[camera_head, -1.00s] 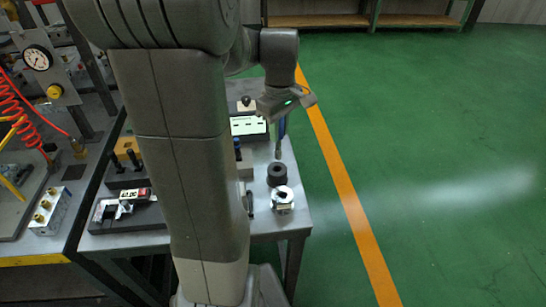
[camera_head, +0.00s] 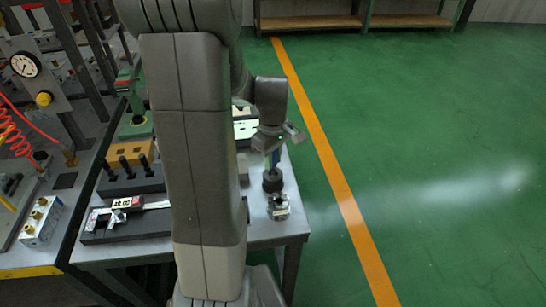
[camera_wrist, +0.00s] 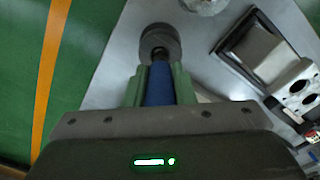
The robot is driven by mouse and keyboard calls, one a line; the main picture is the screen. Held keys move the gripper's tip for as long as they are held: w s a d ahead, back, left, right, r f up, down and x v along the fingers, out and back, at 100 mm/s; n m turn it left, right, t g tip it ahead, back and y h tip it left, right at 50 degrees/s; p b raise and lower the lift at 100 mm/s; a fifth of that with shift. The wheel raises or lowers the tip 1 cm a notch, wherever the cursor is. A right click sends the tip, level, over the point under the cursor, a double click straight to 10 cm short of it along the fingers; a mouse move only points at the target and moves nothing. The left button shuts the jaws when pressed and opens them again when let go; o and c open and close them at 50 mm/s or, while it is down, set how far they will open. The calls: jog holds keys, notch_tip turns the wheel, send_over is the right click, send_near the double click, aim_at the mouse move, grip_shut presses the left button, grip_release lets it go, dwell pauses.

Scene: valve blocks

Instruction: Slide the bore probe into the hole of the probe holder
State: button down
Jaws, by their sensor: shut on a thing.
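My gripper (camera_head: 274,152) is shut on the blue bore probe (camera_wrist: 159,82), with its green fingers on either side of the handle in the wrist view. The probe points down and also shows in the head view (camera_head: 275,158). The probe holder (camera_head: 272,182) is a dark round block standing on the grey table. In the wrist view the holder (camera_wrist: 160,36) is straight beyond the fingers. The dark tip of the probe overlaps the holder's hole. I cannot tell how deep the tip is in it.
A silver ringed part (camera_head: 278,208) stands close in front of the holder. A black block with a caliper (camera_head: 128,210) and a block with black pegs (camera_head: 130,180) lie left of my arm. The table's right edge is near the holder, with green floor beyond.

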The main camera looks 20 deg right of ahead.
jog(key=shift+f, duration=0.2)
jog(key=c, duration=1.2)
grip_release()
jog(key=shift+r, duration=0.1)
notch_tip(320, 180, up, 12)
jog(key=shift+r, duration=0.15)
notch_tip(320, 180, down, 12)
jog(key=shift+f, duration=0.15)
jog(key=shift+r, duration=1.3)
